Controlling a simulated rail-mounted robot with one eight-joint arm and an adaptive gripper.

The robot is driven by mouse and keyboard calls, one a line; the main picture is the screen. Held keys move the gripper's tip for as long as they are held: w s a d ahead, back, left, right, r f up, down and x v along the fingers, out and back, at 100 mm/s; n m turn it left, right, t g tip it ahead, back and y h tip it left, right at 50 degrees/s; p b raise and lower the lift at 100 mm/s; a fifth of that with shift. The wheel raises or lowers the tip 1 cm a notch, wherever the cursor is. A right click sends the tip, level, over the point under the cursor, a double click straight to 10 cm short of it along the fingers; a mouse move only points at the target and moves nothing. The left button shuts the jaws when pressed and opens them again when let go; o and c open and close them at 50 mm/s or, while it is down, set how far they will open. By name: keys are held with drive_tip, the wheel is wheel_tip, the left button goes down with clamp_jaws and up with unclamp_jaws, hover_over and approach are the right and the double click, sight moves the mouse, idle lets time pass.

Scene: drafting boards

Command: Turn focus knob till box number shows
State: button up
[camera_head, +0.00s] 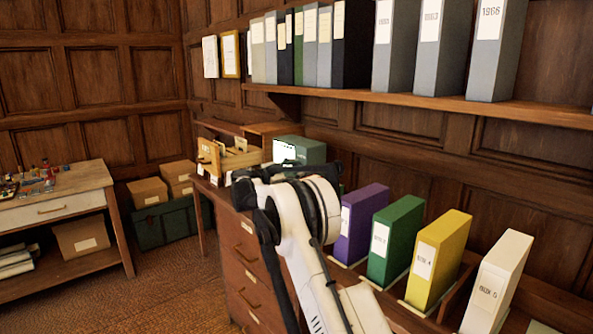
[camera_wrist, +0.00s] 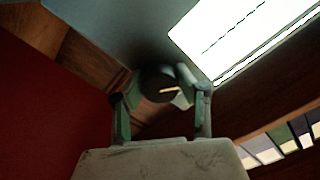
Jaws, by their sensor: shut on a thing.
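A green-grey viewer box (camera_head: 312,150) with a pale lit screen (camera_head: 284,150) stands on the wooden cabinet, partly hidden behind my arm. In the wrist view its screen (camera_wrist: 245,35) is bright white at upper right, with a blurred dark line of marks that I cannot read. The round dark focus knob (camera_wrist: 158,78) is on the viewer body, with a light mark on its face. My gripper (camera_wrist: 157,95) has its two fingers on either side of the knob, shut on it. In the head view my arm hides the knob and the fingers.
Purple (camera_head: 362,222), green (camera_head: 396,240), yellow (camera_head: 438,260) and white (camera_head: 497,282) binders stand right of my arm. An open wooden card box (camera_head: 235,160) sits left of the viewer. A shelf (camera_head: 430,103) of binders hangs above.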

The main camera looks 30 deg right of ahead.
drive_tip(key=m, duration=0.4)
drive_tip(key=shift+b, duration=0.35)
drive_tip(key=m, duration=0.4)
drive_tip(key=shift+m, duration=0.3)
drive_tip(key=o, duration=1.2)
drive_tip(key=shift+c, duration=0.2)
drive_tip(key=shift+a+b, duration=0.15)
drive_tip(key=shift+b, duration=0.15)
drive_tip(key=b+v, duration=0.1)
drive_tip(key=v, duration=0.7)
drive_tip(key=shift+s+a, duration=0.15)
drive_tip(key=shift+a, duration=0.25)
